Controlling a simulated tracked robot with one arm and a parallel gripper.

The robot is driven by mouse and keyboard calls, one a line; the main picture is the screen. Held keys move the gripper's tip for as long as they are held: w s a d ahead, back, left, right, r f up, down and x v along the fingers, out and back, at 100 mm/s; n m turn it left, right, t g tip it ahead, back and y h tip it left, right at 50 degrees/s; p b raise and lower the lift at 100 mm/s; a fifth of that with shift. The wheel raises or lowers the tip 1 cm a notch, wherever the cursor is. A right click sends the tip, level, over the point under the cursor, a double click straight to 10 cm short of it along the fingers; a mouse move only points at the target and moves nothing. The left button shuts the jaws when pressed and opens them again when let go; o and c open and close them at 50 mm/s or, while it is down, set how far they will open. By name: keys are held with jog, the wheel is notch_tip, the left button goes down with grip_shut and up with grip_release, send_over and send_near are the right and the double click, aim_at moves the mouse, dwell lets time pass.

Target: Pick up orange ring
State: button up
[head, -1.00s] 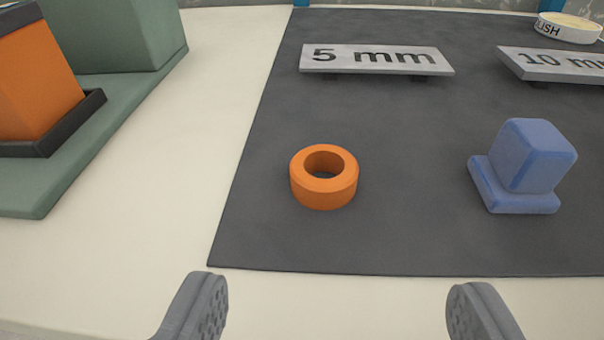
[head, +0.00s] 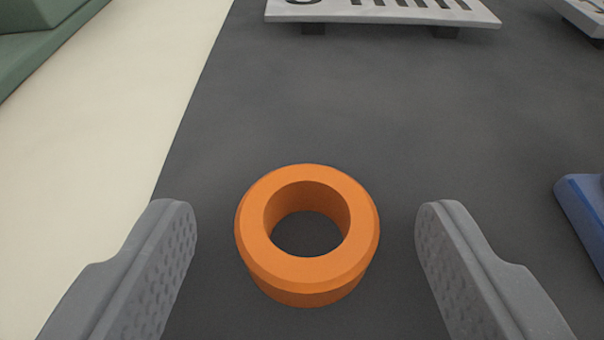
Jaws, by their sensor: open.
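The orange ring (head: 307,272) lies flat on the dark grey mat (head: 330,110), its hole facing up. My gripper (head: 306,225) is open, with one grey finger to the left of the ring and one to the right. There is a gap between each finger and the ring in the picture, and nothing is held. Whether the fingertips are down at the ring's height is hard to tell.
A grey sign (head: 380,12), cut off at the top, stands on the mat beyond the ring. A blue block (head: 588,215) is partly in view at the right edge. Pale table (head: 110,130) and a green object (head: 40,35) lie to the left.

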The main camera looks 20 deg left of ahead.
jog(key=shift+c, duration=0.3)
jog(key=c, duration=1)
jog(key=shift+r, duration=0.1)
